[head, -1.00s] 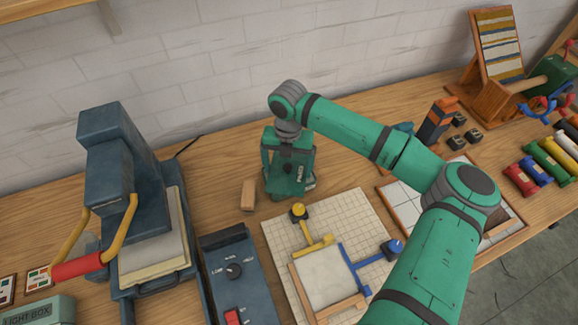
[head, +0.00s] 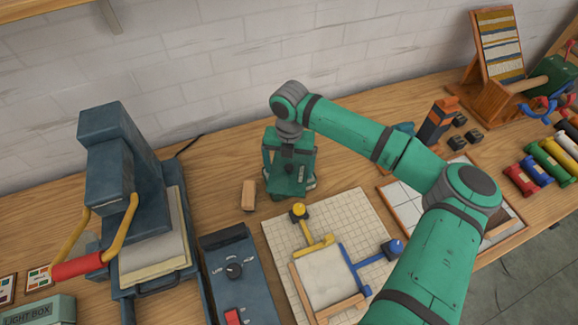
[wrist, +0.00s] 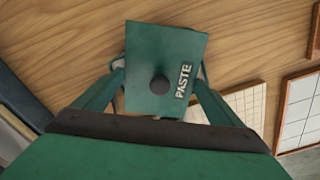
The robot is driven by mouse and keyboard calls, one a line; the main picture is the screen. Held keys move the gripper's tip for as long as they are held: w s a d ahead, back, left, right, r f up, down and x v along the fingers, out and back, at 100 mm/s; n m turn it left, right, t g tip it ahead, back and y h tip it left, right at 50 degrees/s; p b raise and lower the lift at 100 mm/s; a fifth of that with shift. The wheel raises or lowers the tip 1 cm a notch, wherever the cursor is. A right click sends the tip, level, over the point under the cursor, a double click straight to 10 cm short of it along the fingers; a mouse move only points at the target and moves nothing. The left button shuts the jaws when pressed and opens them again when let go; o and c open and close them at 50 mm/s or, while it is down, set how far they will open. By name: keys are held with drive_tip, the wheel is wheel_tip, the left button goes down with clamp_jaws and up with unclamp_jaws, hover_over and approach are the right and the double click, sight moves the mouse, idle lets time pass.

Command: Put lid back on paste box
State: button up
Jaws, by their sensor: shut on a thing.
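The paste box lid (wrist: 150,50) is a green plate with a dark round knob and the word PASTE. It lies between the two fingers of my gripper (wrist: 161,72), which is shut on it. In the head view the green lid (head: 287,182) shows under my wrist, close over the table behind the gridded mat. My gripper (head: 290,172) partly covers it there. I cannot make out the paste box apart from the lid, nor tell whether the lid touches anything beneath.
A small wooden block (head: 249,195) stands just left of my gripper. A gridded mat (head: 345,210) with yellow and blue clamps lies in front. A dark blue press (head: 115,165) and a control box (head: 232,268) stand to the left. Bare wood lies behind the lid.

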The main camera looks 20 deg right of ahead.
idle(0.4)
drive_tip(key=o, duration=0.8)
drive_tip(key=shift+o, duration=0.2)
drive_tip(key=shift+r, duration=0.1)
drive_tip(key=shift+r, duration=3.4)
drive_tip(key=shift+c, duration=0.3)
clamp_jaws()
drive_tip(key=shift+f, duration=1.8)
